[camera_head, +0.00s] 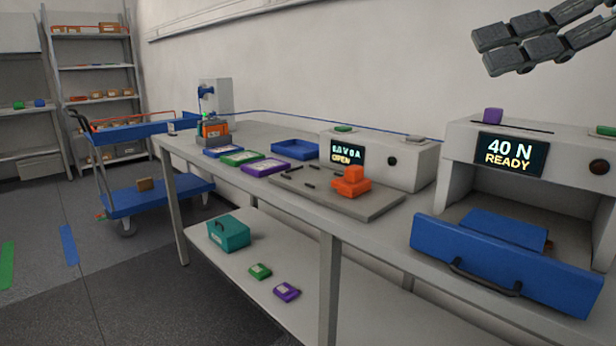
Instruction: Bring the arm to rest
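My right gripper (492,49) is in the upper right of the head view, raised in front of the bare wall, above and apart from the bench and the machines. Its two dark grey fingers point left and lie close beside each other in the picture. From this angle the gap between the pads cannot be judged. I see nothing held in the fingers. The rest of that arm is outside the frame. My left gripper is not in view.
A machine (459,140) reading "40 N READY" stands at the right, its blue-fronted drawer (505,262) pulled out. Left of it are a tester (392,165) reading "OPEN", an orange block (350,183) on a grey plate, and coloured trays. A blue cart (158,195) stands at the left.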

